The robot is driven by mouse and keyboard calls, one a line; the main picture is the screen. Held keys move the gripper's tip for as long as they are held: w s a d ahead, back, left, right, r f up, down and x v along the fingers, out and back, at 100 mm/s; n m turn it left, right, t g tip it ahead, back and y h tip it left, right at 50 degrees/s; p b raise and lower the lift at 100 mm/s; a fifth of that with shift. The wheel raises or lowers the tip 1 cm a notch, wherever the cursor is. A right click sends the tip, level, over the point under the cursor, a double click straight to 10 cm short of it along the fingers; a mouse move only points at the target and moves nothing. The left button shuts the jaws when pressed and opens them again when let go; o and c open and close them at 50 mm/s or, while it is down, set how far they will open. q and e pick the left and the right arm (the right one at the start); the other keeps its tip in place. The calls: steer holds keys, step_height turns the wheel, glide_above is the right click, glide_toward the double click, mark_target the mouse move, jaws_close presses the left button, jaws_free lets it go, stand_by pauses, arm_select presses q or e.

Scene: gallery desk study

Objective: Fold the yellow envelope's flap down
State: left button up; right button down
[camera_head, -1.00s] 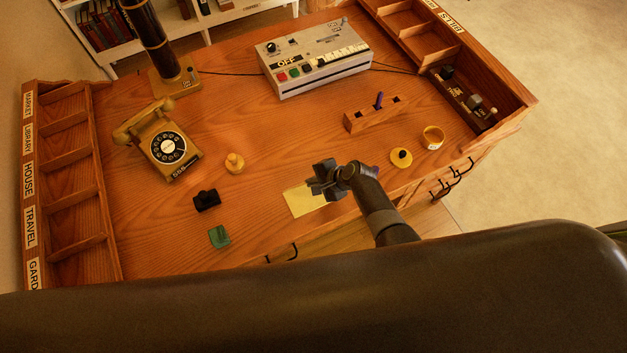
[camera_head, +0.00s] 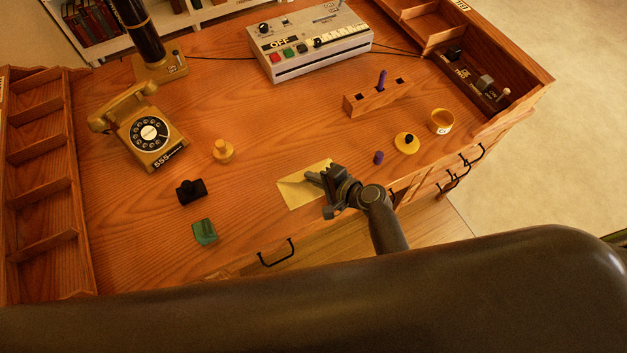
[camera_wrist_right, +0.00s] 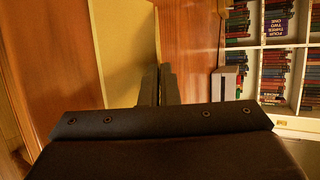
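The yellow envelope (camera_head: 296,192) lies flat near the desk's front edge. A crease line shows across it, but I cannot tell how far its flap stands up. My right gripper (camera_head: 309,177) comes in from the right, with its fingertips over the envelope's right part, hiding some of it. My left gripper is not in view.
A purple piece (camera_head: 378,157) and a yellow lid (camera_head: 406,143) lie right of the envelope. A black stamp-like object (camera_head: 190,191), a green piece (camera_head: 204,231) and a yellow knobbed piece (camera_head: 223,151) lie left. A telephone (camera_head: 150,130) stands farther back. Bare wood lies behind the envelope.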

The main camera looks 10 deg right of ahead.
stand_by(0.3)
steer(key=c, duration=1.6)
jaws_free()
steer(key=shift+c, duration=0.2)
steer(key=shift+s+f, duration=0.1)
